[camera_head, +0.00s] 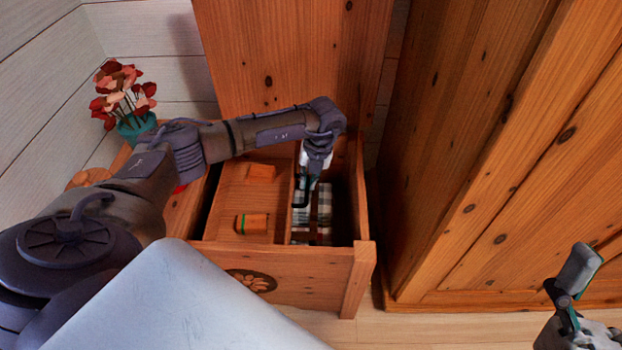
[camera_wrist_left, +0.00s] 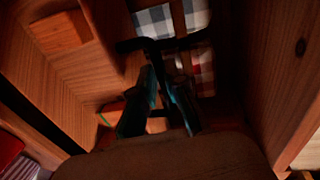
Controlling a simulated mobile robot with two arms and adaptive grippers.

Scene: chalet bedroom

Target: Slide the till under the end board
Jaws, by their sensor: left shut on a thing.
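The till (camera_head: 229,201) is a shallow wooden tray in the left part of the open chest; it also shows at the left of the left wrist view (camera_wrist_left: 78,76). It holds two small wooden blocks, one (camera_head: 261,172) at the back and one with a green band (camera_head: 252,223) nearer the front. My left gripper (camera_head: 303,196) points down into the chest, shut on the till's right wall; its fingers (camera_wrist_left: 160,105) partly hide the contact. The chest's right end board (camera_head: 361,195) stands beyond the gripper. My right gripper (camera_head: 570,291) is far from the chest, partly cut off.
Checked cloths (camera_head: 312,225) lie in the chest bottom, right of the till. The lid (camera_head: 290,60) stands upright behind. A wooden wardrobe (camera_head: 480,150) is close on the right. A flower vase (camera_head: 135,127) stands behind the arm at left.

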